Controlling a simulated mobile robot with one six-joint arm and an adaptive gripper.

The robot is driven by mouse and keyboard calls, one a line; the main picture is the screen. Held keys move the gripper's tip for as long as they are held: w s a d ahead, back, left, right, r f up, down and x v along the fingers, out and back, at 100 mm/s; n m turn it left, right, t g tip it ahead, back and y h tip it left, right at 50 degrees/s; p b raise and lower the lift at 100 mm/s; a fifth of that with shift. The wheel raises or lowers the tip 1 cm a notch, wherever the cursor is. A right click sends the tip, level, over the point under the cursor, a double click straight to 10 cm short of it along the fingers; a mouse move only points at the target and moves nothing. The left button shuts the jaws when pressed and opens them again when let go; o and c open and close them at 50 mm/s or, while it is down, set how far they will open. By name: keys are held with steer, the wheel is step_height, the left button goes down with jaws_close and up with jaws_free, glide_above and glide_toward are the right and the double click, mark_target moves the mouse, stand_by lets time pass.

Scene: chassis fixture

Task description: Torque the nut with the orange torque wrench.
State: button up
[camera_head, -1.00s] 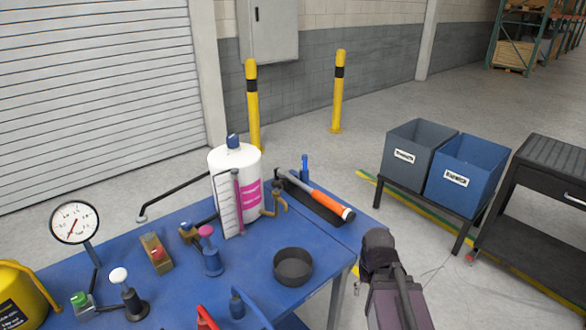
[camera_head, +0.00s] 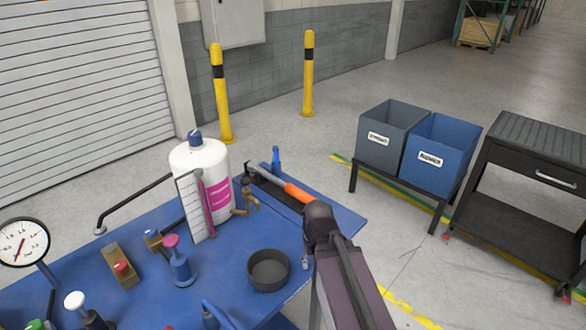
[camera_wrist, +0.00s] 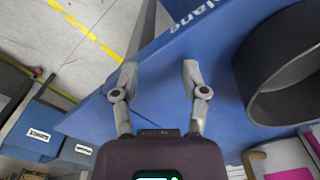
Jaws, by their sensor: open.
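The orange torque wrench (camera_head: 298,191) lies near the back right edge of the blue table (camera_head: 225,270), on a black strip. Its metal shaft points up and left, and my arm covers the handle's near right end in the head view. My gripper (camera_wrist: 157,72) is open and empty in the wrist view, its two fingers apart over the bare blue tabletop near an edge. The wrench does not show in the wrist view, and the fingertips are hidden in the head view. I cannot make out the nut.
A black round bowl (camera_head: 268,270) stands close by, also large in the wrist view (camera_wrist: 262,95). A white bottle (camera_head: 200,170), a chart card (camera_head: 190,205) and a brass tap (camera_head: 246,197) stand left of the wrench. A grey bin (camera_head: 393,118) and blue bin (camera_head: 437,148) stand on the right.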

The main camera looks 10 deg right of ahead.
mark_target(294, 187)
steer(key=shift+o, duration=1.4)
steer(key=shift+w, duration=0.15)
steer(key=w+r+n+p, duration=0.2)
steer(key=w+r+p, duration=0.2)
steer(key=w, duration=0.5)
steer(key=w+r+n+p, duration=0.2)
steer(key=w+r+p, duration=0.2)
steer(key=w, duration=0.6)
steer(key=w+r+n+p, duration=0.3)
steer(key=w+r+p, duration=0.1)
steer(key=w, duration=0.6)
steer(key=shift+a+r, duration=0.1)
steer(key=shift+r, duration=0.15)
steer(key=shift+s, duration=0.1)
steer(key=shift+f, duration=0.15)
step_height(294, 187, down, 10)
steer(key=b, duration=0.9)
steer(key=shift+b, duration=0.3)
